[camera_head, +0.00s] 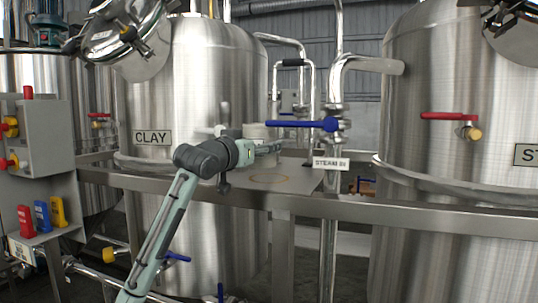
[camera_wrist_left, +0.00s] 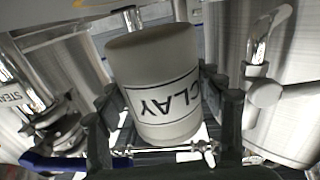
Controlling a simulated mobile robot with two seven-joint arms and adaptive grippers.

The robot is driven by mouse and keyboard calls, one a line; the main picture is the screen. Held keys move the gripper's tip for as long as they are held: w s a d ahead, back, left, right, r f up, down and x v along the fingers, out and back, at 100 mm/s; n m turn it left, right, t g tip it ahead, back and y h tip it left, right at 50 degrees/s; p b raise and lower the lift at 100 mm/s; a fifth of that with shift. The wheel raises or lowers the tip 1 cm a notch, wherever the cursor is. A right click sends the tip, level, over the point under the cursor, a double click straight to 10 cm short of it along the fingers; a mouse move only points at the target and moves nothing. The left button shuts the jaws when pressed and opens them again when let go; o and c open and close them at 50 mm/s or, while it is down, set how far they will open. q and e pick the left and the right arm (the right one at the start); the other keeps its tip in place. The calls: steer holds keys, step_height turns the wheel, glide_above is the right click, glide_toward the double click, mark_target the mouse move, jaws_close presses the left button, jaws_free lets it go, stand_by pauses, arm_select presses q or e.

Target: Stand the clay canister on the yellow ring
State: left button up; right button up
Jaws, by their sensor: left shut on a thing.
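The clay canister is a pale beige cylinder, seen in the head view (camera_head: 259,131) behind my gripper. In the left wrist view the canister (camera_wrist_left: 152,65) fills the middle, and its CLAY label appears upside down. My left gripper (camera_head: 268,148) is shut on it, with dark fingers on both sides in the left wrist view (camera_wrist_left: 160,112). The yellow ring (camera_head: 270,182) is a thin flat outline on the steel shelf, in front of and below the canister. The canister looks held above the shelf; its lower part is partly hidden by the gripper. My right gripper is not in view.
The steel shelf (camera_head: 305,183) runs between the CLAY tank (camera_head: 185,85) and a right-hand tank (camera_head: 450,80). A blue-handled steam valve (camera_head: 300,124) and its upright pipe stand close right of the canister. A grey control box (camera_head: 45,130) stands at far left.

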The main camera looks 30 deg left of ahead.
mark_target(257, 162)
arm_select(q)
steer(key=w, duration=0.3)
steer(key=shift+w+d+r, duration=0.1)
steer(key=shift+d+r, duration=0.05)
steer(key=shift+d, duration=0.15)
steer(key=shift+f, duration=1.8)
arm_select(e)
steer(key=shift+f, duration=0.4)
arm_select(q)
steer(key=shift+f, duration=0.1)
steer(key=o, duration=1.6)
steer(key=shift+f, duration=0.1)
steer(key=shift+c, duration=0.2)
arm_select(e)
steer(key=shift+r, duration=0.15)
arm_select(q)
steer(key=s, duration=0.3)
steer(key=s+d+b, duration=0.1)
steer(key=s, duration=0.3)
steer(key=s+d, duration=0.1)
steer(key=s, duration=0.3)
steer(key=shift+s, duration=0.35)
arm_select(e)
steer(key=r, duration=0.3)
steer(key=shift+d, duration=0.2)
